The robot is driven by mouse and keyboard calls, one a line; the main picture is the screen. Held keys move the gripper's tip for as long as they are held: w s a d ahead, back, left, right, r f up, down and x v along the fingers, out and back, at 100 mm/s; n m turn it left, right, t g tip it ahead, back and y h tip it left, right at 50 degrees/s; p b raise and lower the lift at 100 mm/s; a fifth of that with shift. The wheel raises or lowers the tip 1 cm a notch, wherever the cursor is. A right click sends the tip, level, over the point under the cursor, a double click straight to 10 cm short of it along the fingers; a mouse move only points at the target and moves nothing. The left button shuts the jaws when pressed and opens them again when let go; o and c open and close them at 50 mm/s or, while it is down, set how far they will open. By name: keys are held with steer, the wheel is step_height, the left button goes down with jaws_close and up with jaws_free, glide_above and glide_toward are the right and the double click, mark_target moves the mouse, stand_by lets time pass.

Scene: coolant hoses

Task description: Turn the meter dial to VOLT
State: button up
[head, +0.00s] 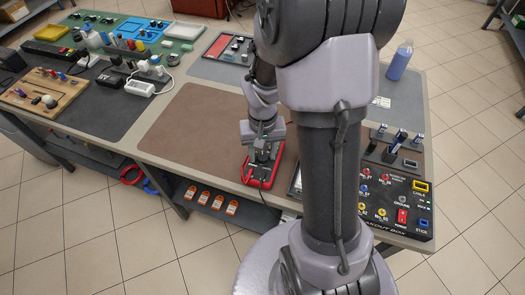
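The red and dark meter (259,178) lies near the front edge of the workbench, just left of my arm's large link. My gripper (262,150) is over the upper part of the meter, pointing down. The meter's dial and its markings are hidden or too small to read. The gripper's fingertips cannot be made out clearly, so I cannot tell whether they touch the dial.
A brown mat (195,128) left of the meter is clear. A breakout box (395,205) is at the right, with a blue bottle (399,62) behind. A wooden board (43,97) and several tools fill the left. Orange-tagged items (204,198) sit on the lower shelf.

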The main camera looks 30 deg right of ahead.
mark_target(263, 156)
step_height(263, 156, up, 17)
steer(key=p, duration=0.7)
steer(key=shift+r, duration=0.2)
